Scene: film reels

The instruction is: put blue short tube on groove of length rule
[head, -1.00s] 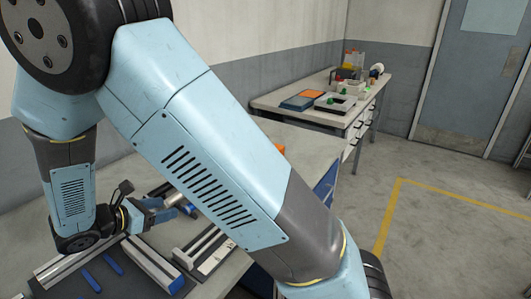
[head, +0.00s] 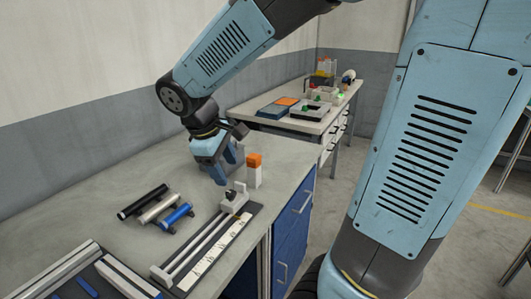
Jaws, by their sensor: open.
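The blue short tube (head: 177,217) lies at the right end of a row of tubes on small dark supports on the workbench. The length rule (head: 212,252) lies to its right, with a long pale rail, a white scale strip and an upright block (head: 234,201) at its far end. My gripper (head: 227,172) is open and points down above the bench, beyond the rule's far end and right of the tubes. Nothing shows between its fingers. It is apart from the blue tube.
A black tube (head: 142,201) and a silver tube (head: 159,209) lie left of the blue one. A white box with an orange top (head: 254,171) stands close to the right of my gripper. A rail-like fixture (head: 65,275) fills the front left. A second bench stands behind.

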